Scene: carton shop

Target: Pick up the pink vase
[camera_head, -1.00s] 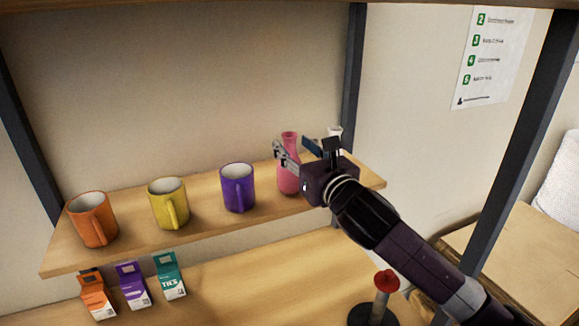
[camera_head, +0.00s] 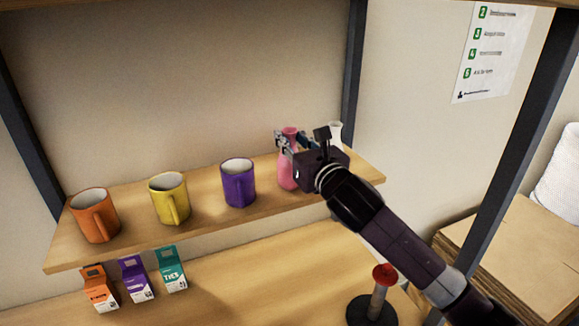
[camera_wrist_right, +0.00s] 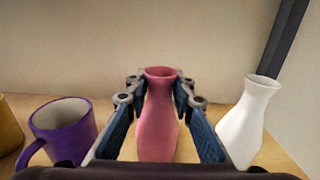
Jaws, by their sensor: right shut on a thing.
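The pink vase (camera_head: 286,173) stands upright on the wooden shelf, between the purple mug and the white vase. My right gripper (camera_head: 294,140) is at its neck, partly covering it in the head view. In the right wrist view the pink vase (camera_wrist_right: 157,120) stands between the two fingers of the right gripper (camera_wrist_right: 158,92), which are closed on it near the neck. The vase's base is hidden by the gripper in the wrist view. My left gripper is not in view.
A white vase (camera_wrist_right: 246,120) stands close on the right of the pink one. A purple mug (camera_head: 238,184), a yellow mug (camera_head: 168,196) and an orange mug (camera_head: 93,215) stand to the left. Small cartons (camera_head: 134,279) and a red-topped stand (camera_head: 383,276) are below the shelf.

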